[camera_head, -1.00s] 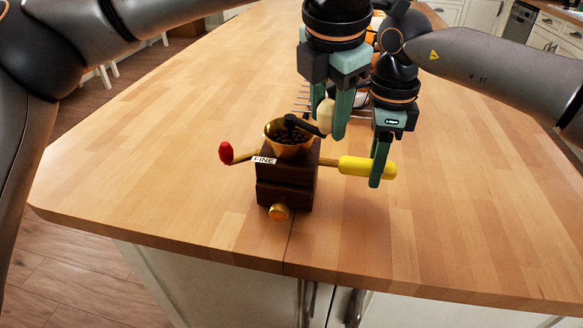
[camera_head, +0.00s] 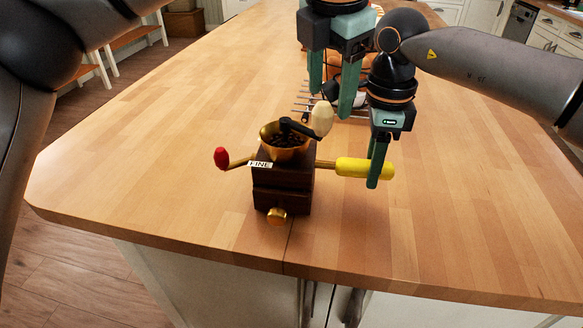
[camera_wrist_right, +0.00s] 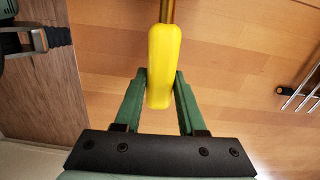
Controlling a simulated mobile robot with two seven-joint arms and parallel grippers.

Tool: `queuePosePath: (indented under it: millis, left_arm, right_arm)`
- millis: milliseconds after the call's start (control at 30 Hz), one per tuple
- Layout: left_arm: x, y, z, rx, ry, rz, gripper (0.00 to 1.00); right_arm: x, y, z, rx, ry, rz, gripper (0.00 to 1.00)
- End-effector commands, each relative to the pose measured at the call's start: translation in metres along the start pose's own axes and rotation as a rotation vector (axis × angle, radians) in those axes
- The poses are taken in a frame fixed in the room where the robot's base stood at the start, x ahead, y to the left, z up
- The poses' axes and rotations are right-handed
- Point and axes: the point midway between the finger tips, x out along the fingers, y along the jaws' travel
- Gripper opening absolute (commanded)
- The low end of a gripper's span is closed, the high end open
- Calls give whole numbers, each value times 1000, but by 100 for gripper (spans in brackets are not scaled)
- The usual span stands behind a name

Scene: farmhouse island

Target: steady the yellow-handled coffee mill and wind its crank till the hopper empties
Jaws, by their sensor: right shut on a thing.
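The coffee mill has a dark wooden body (camera_head: 283,187) with a FINE label and stands upright on the island. Coffee beans (camera_head: 285,140) show inside its brass hopper (camera_head: 268,133). The dark crank arm (camera_head: 300,127) crosses the hopper and points right to a cream knob (camera_head: 322,118). A yellow handle (camera_head: 352,167) sticks out to the right and a red-tipped one (camera_head: 221,158) to the left. My right gripper (camera_head: 377,168) is shut on the yellow handle, also seen between its fingers in the right wrist view (camera_wrist_right: 163,65). My left gripper (camera_head: 331,102) is open and empty, just above the cream knob.
A wire rack (camera_head: 303,107) stands behind the mill, partly hidden by my grippers, with orange-brown things near it. The wooden worktop (camera_head: 150,165) is clear to the left and right of the mill. Its front edge is close before the mill.

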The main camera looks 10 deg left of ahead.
Motion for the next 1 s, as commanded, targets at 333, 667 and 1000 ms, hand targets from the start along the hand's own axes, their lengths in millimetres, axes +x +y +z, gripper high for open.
queuePosePath:
  millis: [333, 667, 1000]
  left_arm:
    - [-27, 3, 6, 6, 3, -3, 57]
    - [-35, 4, 7, 7, 7, -4, 57]
    - [-34, 5, 7, 7, 8, -4, 57]
  right_arm:
    - [4, 0, -1, 7, 5, 3, 0]
    - [4, -2, -3, 13, 6, 1, 0]
    - [5, -2, -4, 16, 8, -1, 0]
